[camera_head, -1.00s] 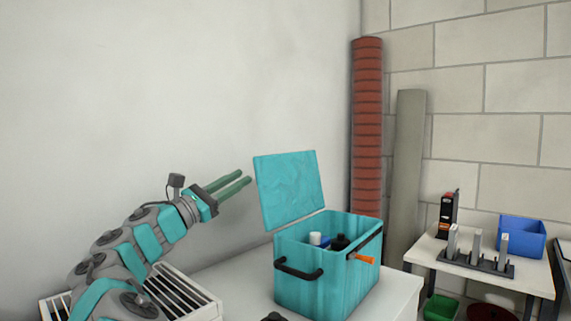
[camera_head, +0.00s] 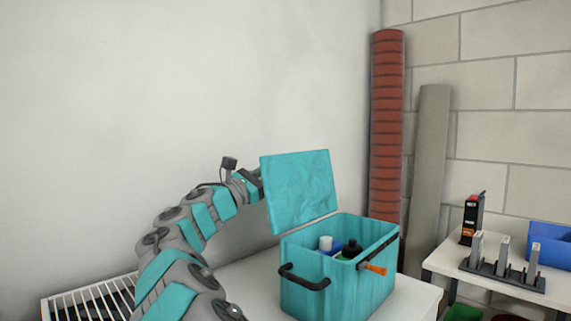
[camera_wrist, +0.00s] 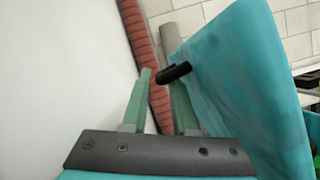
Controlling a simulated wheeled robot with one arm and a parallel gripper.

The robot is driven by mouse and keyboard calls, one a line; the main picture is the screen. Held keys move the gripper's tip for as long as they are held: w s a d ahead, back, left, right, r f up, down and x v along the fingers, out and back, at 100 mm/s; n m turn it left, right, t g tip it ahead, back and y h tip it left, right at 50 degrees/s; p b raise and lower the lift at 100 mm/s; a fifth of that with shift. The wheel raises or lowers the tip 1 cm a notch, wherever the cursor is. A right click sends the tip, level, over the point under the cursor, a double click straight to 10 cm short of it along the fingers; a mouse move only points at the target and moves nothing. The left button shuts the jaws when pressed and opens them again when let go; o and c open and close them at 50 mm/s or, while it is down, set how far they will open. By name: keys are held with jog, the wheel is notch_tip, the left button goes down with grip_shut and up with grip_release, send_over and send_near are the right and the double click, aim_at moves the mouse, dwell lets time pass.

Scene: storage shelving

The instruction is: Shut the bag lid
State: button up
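The turquoise bag (camera_head: 340,290) stands on a white surface with its lid (camera_head: 300,190) standing up, open, tilted slightly back. Bottles with a white cap and a black cap show inside. A black handle is on its near side and an orange clasp on its right side. In the head view my gripper reaches behind the lid, so its fingers are hidden. Contact cannot be told.
A white slatted crate (camera_head: 95,300) is at lower left. A plain wall rises behind. A red column (camera_head: 387,130) and a grey board (camera_head: 430,170) stand behind the bag. At right a white table (camera_head: 455,265) holds a blue bin (camera_head: 550,248) and other items.

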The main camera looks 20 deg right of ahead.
jog(key=shift+x, duration=0.8)
jog(key=shift+c, duration=0.4)
grip_shut()
jog(key=shift+f, duration=0.1)
dwell(0.4)
